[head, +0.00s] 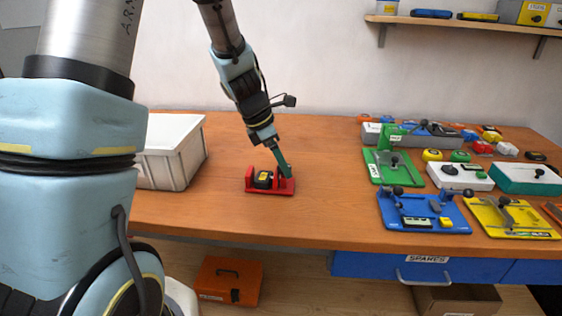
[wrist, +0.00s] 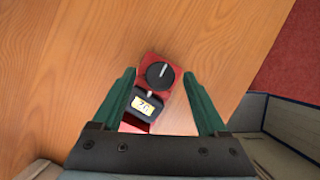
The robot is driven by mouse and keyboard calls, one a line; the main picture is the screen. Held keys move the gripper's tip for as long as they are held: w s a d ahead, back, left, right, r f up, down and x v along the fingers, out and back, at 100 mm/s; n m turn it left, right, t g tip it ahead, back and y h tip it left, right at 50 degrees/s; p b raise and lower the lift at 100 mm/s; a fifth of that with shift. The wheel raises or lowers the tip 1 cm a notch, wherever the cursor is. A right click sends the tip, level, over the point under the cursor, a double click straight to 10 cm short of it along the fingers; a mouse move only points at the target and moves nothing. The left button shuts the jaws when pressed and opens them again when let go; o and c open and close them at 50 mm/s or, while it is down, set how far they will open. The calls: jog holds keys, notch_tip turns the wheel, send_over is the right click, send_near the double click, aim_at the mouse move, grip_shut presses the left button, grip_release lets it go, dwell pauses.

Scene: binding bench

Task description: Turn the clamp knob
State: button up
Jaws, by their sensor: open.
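A small red clamp fixture (head: 268,190) stands on the bench, left of the middle in the head view. It also shows in the wrist view (wrist: 148,59). Its round black knob (wrist: 158,76) carries a white pointer line and lies between the two green fingertips in that view. A black block with a yellow label (wrist: 146,105) sits in the fixture beside the knob. My gripper (head: 286,172) is open, with its fingers down over the fixture's right side. Gaps show on both sides of the knob; its exact height below the fingertips I cannot tell.
A pale bin (head: 176,155) stands left of the fixture. Blue (head: 425,222), green (head: 393,178) and yellow fixtures (head: 510,228) and several small items crowd the bench's right side. The bench between fixture and right-hand group is clear. An orange case (head: 228,280) is on the floor.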

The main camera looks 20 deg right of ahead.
grip_shut()
dwell(0.5)
jog(key=shift+w+m, duration=0.1)
jog(key=shift+m, duration=0.3)
jog(key=m+g+p, duration=0.1)
jog(key=m, duration=0.1)
jog(key=m+p, duration=0.1)
jog(key=shift+w+r+m+g+y, duration=0.1)
jog(key=shift+w+m+g+y, duration=0.05)
jog(key=shift+m+g+y, duration=0.2)
jog(key=m+p, duration=0.1)
jog(key=m, duration=0.1)
jog(key=m+g+y+p, duration=0.1)
jog(key=m, duration=0.1)
jog(key=m+g+p, duration=0.1)
jog(key=m, duration=0.1)
jog(key=shift+w+d+m+y, duration=0.15)
jog(key=shift+d+m+y, duration=0.1)
jog(key=m+y, duration=0.1)
jog(key=m, duration=0.1)
jog(key=m+y+p, duration=0.1)
jog(key=m, duration=0.2)
jog(key=shift+d+g, duration=0.15)
jog(key=shift+g, duration=0.2)
jog(key=m+y, duration=0.1)
jog(key=m, duration=0.2)
jog(key=m+y, duration=0.1)
jog(key=m, duration=0.2)
jog(key=shift+d+p, duration=0.2)
jog(key=shift+p, duration=0.1)
